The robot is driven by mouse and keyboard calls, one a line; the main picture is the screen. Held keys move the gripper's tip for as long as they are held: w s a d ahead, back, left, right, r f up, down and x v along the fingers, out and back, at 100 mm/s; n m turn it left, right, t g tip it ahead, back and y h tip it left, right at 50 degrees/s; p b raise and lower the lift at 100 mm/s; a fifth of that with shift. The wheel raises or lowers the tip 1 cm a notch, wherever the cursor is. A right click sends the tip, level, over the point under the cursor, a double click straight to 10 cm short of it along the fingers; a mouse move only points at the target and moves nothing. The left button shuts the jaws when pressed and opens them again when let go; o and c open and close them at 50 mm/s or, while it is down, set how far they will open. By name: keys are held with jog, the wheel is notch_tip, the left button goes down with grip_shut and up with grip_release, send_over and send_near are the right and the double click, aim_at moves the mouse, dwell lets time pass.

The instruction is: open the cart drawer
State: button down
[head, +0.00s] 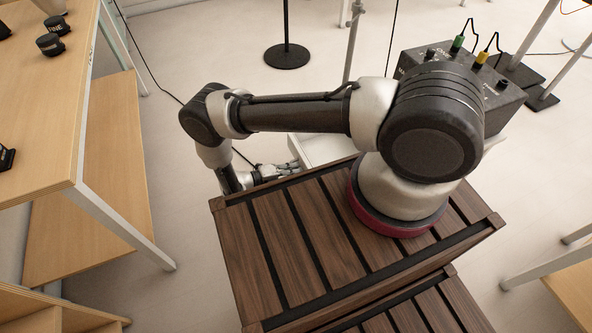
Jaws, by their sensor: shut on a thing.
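The white cart (328,147) stands just beyond my slatted base, mostly hidden behind my arm. Its pale drawer section shows below my forearm, with its left edge near my gripper. My gripper (291,168) is low at the left end of this white part, with its fingers pointing right and touching or very close to it. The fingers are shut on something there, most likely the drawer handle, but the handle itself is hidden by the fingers. How far the drawer stands out cannot be told from this view.
A black box (506,98) with green and yellow plugs and cables is at the upper right. A wooden table (45,110) with small black items stands left, with a lower shelf (110,190). A round black stand base (287,56) is behind. Pale floor lies between.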

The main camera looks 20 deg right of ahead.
jog(key=c, duration=1.5)
grip_release()
jog(key=v, duration=1.2)
